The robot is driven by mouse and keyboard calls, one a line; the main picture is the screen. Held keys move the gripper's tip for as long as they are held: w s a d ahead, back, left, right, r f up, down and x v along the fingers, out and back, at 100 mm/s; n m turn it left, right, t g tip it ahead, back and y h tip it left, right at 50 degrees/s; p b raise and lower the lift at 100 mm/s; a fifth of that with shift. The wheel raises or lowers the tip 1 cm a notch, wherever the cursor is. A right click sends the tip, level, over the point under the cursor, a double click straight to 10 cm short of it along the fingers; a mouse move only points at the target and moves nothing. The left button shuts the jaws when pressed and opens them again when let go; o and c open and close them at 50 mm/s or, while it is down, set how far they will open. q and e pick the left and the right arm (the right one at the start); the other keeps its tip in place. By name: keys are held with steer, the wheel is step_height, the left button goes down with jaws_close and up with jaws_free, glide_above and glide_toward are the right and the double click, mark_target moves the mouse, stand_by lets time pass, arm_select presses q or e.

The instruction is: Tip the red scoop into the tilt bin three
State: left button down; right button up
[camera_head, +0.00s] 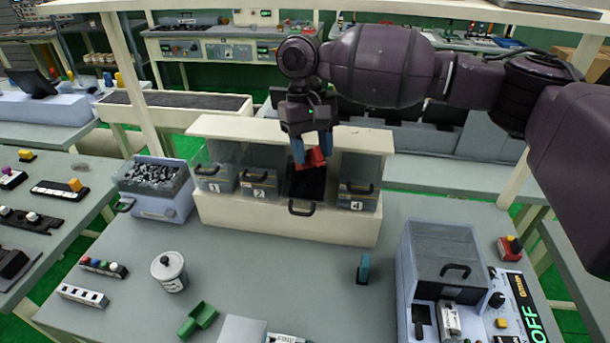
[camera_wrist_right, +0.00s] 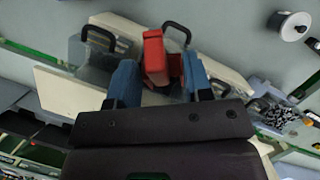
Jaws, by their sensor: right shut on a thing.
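The red scoop (camera_head: 314,158) is held in my right gripper (camera_head: 311,148), whose blue fingers are shut on it. In the right wrist view the red scoop (camera_wrist_right: 154,55) stands between the two fingers of the gripper (camera_wrist_right: 160,68). The scoop is above the third bin of the cream bin rack; its contents cannot be made out. That tilt bin (camera_head: 305,182) is tipped out, with its dark inside and front handle showing; its number is hidden. The bins marked 1 (camera_head: 214,180), 2 (camera_head: 259,183) and 4 (camera_head: 357,194) look shut. My left gripper is not in view.
A blue-grey tub of dark bits (camera_head: 155,188) stands left of the rack (camera_head: 290,219). A green scoop (camera_head: 197,318), a white canister (camera_head: 169,270) and a teal block (camera_head: 364,268) are on the table. A lidded machine (camera_head: 446,262) stands at right. The table before the rack is mostly clear.

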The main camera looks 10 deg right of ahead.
stand_by(0.6)
steer(key=shift+w+a+r+g, duration=0.1)
steer(key=shift+w+r+g, duration=0.1)
steer(key=shift+w+g, duration=0.55)
steer(key=shift+s, duration=0.2)
steer(key=shift+g, duration=0.25)
steer(key=shift+w+a+r+g+h, duration=0.15)
steer(key=shift+w+g+h, duration=0.15)
steer(key=shift+w+g, duration=0.3)
steer(key=shift+s, duration=0.1)
